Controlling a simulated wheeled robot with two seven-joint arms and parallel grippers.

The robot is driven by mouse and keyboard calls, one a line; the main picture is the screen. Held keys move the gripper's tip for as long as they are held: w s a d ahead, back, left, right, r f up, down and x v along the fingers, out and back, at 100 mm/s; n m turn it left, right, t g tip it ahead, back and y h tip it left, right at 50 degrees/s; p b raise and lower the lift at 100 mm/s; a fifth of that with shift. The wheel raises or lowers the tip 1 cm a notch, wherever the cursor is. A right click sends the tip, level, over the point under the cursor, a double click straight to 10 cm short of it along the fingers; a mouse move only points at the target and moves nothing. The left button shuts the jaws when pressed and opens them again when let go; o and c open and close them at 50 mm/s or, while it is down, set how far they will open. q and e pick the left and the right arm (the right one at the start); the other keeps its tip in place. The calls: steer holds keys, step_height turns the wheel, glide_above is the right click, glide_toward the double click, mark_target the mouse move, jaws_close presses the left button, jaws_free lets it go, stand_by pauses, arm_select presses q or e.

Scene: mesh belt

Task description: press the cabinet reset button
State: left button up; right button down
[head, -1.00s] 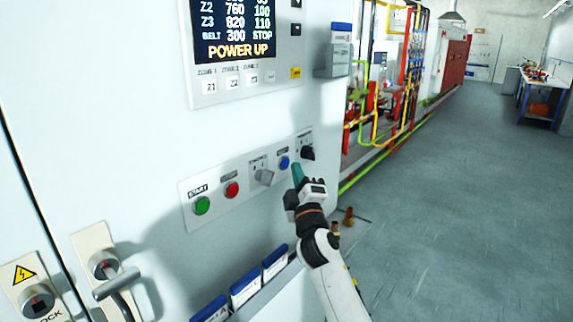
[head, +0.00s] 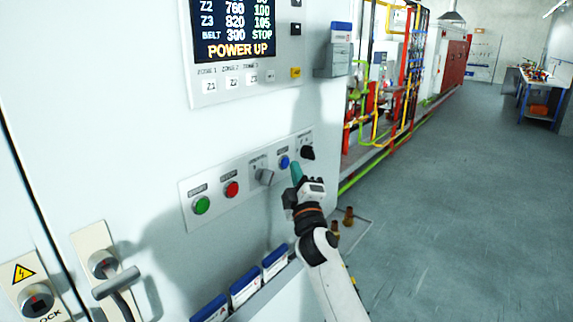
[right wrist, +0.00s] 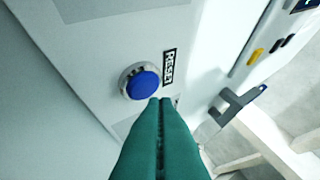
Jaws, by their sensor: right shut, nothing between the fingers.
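The blue reset button (head: 284,162) sits on the cabinet's control strip, between a grey selector knob and a black rotary switch. In the right wrist view the blue button (right wrist: 142,83) has a metal ring and a RESET label (right wrist: 169,67) beside it. My right gripper (head: 296,168) is shut and empty, its teal fingertips just right of and below the button in the head view. In the right wrist view the fingertips (right wrist: 160,101) show just below and right of the button; whether they touch it I cannot tell. My left gripper is not in view.
The strip also has a green start button (head: 202,205), a red button (head: 232,189), the grey knob (head: 265,176) and the black switch (head: 307,153). The display (head: 233,30) reads POWER UP. Blue-and-white boxes (head: 244,284) stand below. Open floor lies to the right.

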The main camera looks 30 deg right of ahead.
steer(key=shift+w+a, duration=0.15)
steer(key=shift+w, duration=0.1)
steer(key=shift+w+a+b, duration=0.15)
steer(key=shift+w+b, duration=0.15)
steer(key=shift+w, duration=0.1)
stand_by(0.7)
steer(key=shift+s, duration=0.15)
steer(key=shift+s+d+p, duration=0.3)
steer(key=shift+s+p, duration=0.05)
steer(key=shift+s, duration=0.3)
steer(key=shift+s, duration=0.1)
steer(key=s, duration=0.1)
steer(key=s+d+p, duration=0.1)
steer(key=s, duration=0.1)
steer(key=s+d, duration=0.1)
steer(key=shift+s+p, duration=0.2)
steer(key=shift+p, duration=0.2)
stand_by(0.6)
